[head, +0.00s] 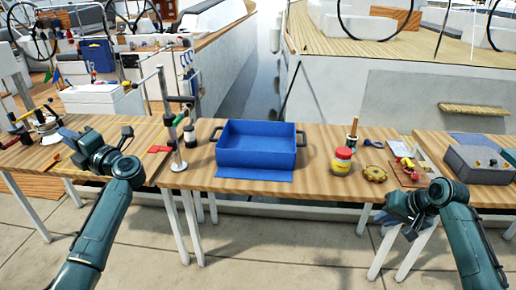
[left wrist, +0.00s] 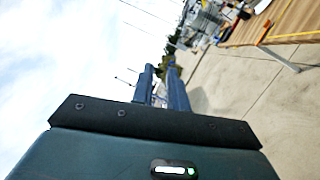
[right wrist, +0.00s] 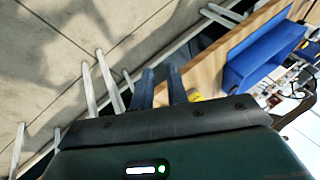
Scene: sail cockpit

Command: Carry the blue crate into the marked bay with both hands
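The blue crate (head: 256,158) is an open, empty box with a dark handle at each end. It stands upright on the middle wooden table; it also shows in the right wrist view (right wrist: 250,68). A flat blue patch (head: 253,174) lies on the tabletop along the crate's front; whether it continues under the crate is hidden. My left gripper (head: 70,138) is over the left table, well left of the crate and apart from it. My right gripper (head: 386,219) is in front of the table's edge, right of the crate. Both wrist views show parted, empty fingers (left wrist: 161,88) (right wrist: 160,88).
A metal post with a dark handle (head: 178,135) stands close left of the crate. A red-and-yellow jar (head: 342,161), a brass gear-like disc (head: 375,174) and a blue ring (head: 373,143) lie to its right. A grey box (head: 478,165) sits on the right table.

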